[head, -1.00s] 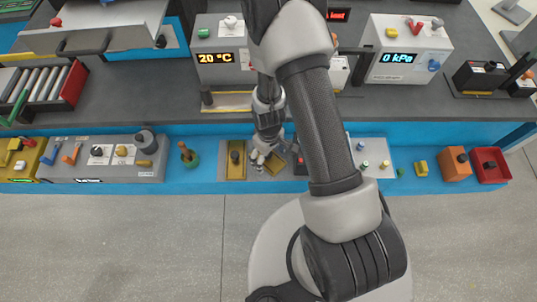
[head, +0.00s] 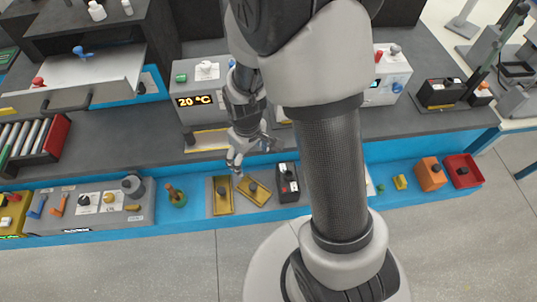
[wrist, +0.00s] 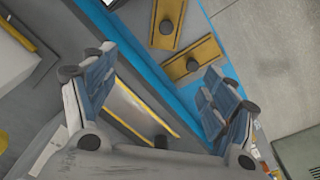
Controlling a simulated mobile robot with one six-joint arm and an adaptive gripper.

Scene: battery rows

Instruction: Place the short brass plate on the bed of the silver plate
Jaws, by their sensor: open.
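Two brass plates with dark knobs lie on a grey mat on the blue ledge. One (head: 222,207) lies straight, the other (head: 262,197) slanted to its right; I cannot surely tell which is shorter. Both show at the top of the wrist view, the straight one (wrist: 178,20) cut by the edge and the slanted one (wrist: 210,49) below. The silver plate (head: 210,141) with yellow edges lies on the grey counter behind; it also shows in the wrist view (wrist: 125,100), between my fingers. My gripper (head: 236,164) is open and empty, above the ledge just behind the brass plates.
A black box (head: 286,186) stands right of the slanted plate, and a green bottle-like thing (head: 175,196) stands to the left. A grey box with a 20 °C display (head: 195,90) stands behind the silver plate. My arm hides part of the ledge and counter.

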